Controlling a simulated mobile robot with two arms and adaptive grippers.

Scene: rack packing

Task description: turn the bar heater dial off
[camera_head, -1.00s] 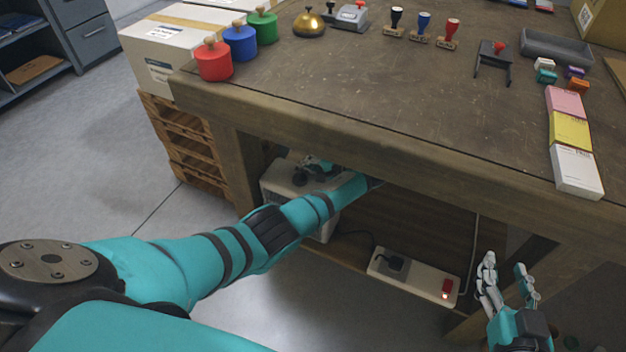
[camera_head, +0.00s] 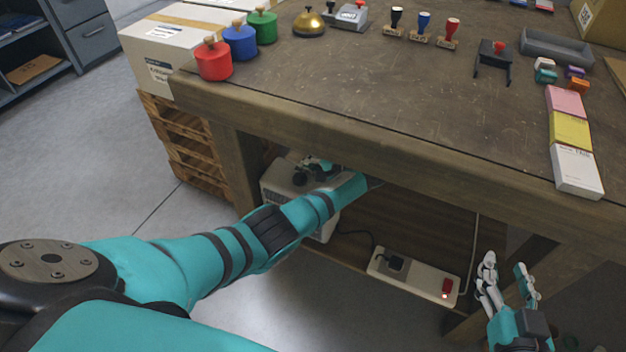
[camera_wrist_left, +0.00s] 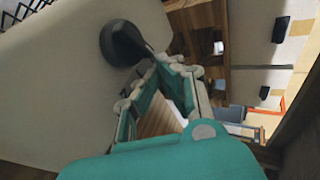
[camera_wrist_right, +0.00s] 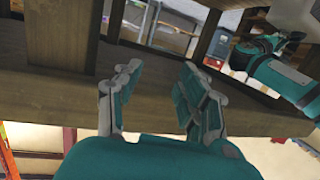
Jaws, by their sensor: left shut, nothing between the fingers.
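The bar heater (camera_head: 276,187) is a pale box under the workbench, partly hidden by my left arm. In the left wrist view its pale face (camera_wrist_left: 60,85) fills the left side. A dark round dial (camera_wrist_left: 118,42) with a raised grip stands out from that face. My left gripper (camera_wrist_left: 165,62) is shut and empty, its fingertips close beside the dial; whether they touch it I cannot tell. My left gripper also shows in the head view (camera_head: 318,167), small and partly hidden. My right gripper (camera_head: 505,268) is open and empty, in front of the bench's right side.
The wooden workbench (camera_head: 400,130) overhangs the heater. A power strip (camera_head: 418,278) with a black plug and a lit red switch lies on the lower shelf. Stamps, pots and note pads stand on the bench top. A pallet (camera_head: 190,150) with boxes stands at the left.

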